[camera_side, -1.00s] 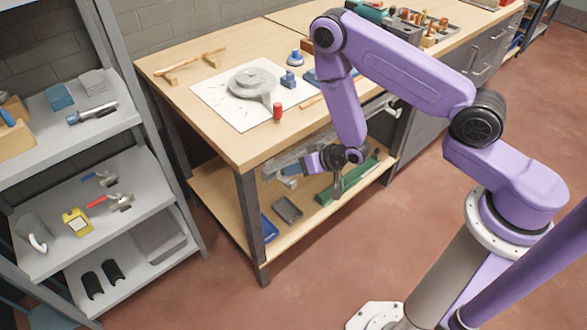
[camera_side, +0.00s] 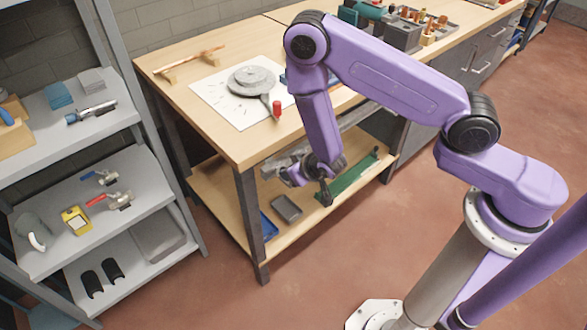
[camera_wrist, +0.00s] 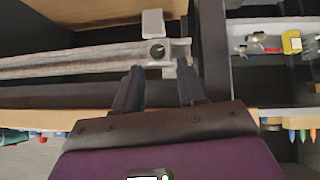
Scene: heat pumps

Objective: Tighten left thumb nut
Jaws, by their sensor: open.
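My gripper (camera_side: 295,177) is low in front of the workbench in the side view, below the tabletop edge. In the wrist view its two dark fingers (camera_wrist: 160,72) are apart, with nothing between them. A long grey metal bar (camera_wrist: 75,63) runs across from the left and ends in a block (camera_wrist: 181,50) just beyond the fingertips. A dark round part (camera_wrist: 157,51) sits near that end, and a pale tab (camera_wrist: 152,23) stands beside it. I cannot tell which part is the left thumb nut. In the side view the bar is partly behind my arm.
The workbench top (camera_side: 235,150) carries a white sheet (camera_side: 216,105) with a grey round part (camera_side: 252,80) and a red-handled tool (camera_side: 277,110). The bench's lower shelf (camera_side: 225,195) holds a grey tray (camera_side: 287,208). A shelf rack (camera_side: 150,235) stands at left. Floor in front is clear.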

